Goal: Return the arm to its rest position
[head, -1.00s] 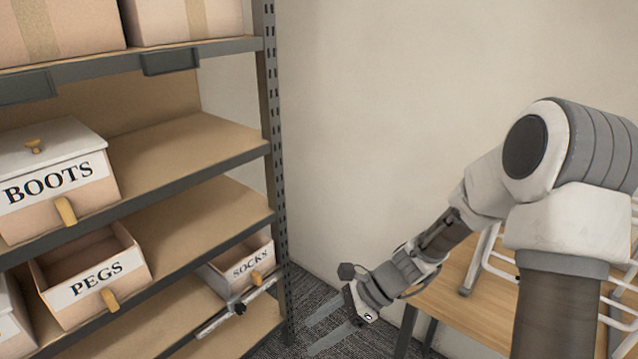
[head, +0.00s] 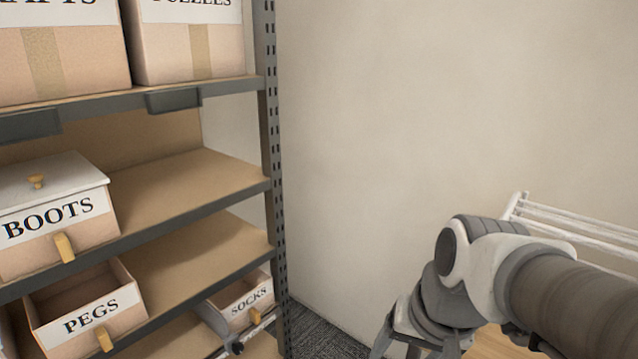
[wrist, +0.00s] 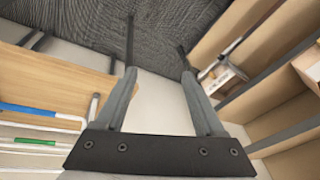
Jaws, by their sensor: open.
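My gripper (wrist: 156,40) shows in the wrist view with its two long grey fingers spread apart. Nothing is between them; carpet and pale wall show beyond. In the head view my arm is bent low at the lower right, in front of the wall.
A shelf unit (head: 272,200) stands at the left with a lidded BOOTS box (head: 50,222), an open PEGS box (head: 88,315) and a SOCKS box (head: 240,305). A wooden table (wrist: 60,85) and a white rack (head: 570,225) are near my arm. Carpet (head: 320,335) lies between.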

